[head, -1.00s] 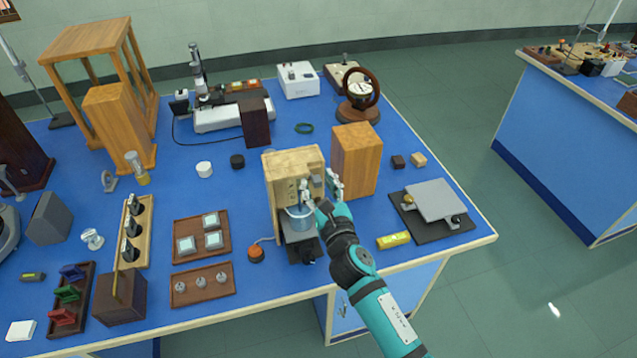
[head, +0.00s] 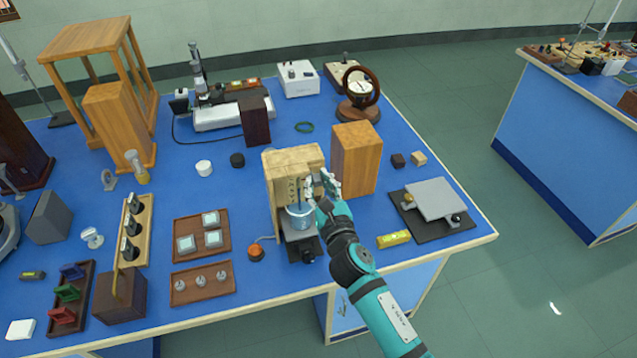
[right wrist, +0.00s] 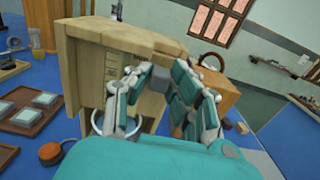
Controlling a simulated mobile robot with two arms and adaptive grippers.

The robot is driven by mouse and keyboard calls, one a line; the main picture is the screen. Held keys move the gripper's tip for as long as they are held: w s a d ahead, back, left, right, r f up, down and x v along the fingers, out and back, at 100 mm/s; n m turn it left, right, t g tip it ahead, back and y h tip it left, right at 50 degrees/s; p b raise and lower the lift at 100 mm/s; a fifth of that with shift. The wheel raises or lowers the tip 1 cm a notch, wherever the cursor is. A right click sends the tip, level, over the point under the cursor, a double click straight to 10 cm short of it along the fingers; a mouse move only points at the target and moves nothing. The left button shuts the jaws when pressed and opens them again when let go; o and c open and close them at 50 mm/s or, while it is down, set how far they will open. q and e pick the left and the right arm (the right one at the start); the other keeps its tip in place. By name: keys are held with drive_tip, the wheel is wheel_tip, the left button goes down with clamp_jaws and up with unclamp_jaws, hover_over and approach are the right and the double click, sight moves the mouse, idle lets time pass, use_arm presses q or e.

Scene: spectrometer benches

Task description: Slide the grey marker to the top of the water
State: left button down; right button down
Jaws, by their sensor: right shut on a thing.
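A clear beaker of bluish water (head: 299,217) stands at the front of a light wooden stand (head: 284,168). Its rim also shows at the lower left in the right wrist view (right wrist: 97,122). A scale with dark marks is on the stand's front face. My right gripper (head: 321,185) is at the right part of that face, just above and right of the beaker. Its fingers (right wrist: 157,82) are shut on the grey marker, which they hide almost wholly. The marker's height against the water surface cannot be told. My left gripper is not in view.
A tall wooden block (head: 356,160) stands close to the right of my right gripper. An orange-topped button (head: 256,252) lies left of the beaker. A yellow level (head: 394,239) lies at the right front, and trays (head: 203,283) stand to the left.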

wheel_tip(320, 180, down, 3)
drive_tip(key=shift+f+b, duration=0.2)
drive_tip(key=shift+b, duration=1.05)
drive_tip(key=c, duration=1.2)
unclamp_jaws()
drive_tip(key=v, duration=1.2)
drive_tip(key=shift+r, duration=0.1)
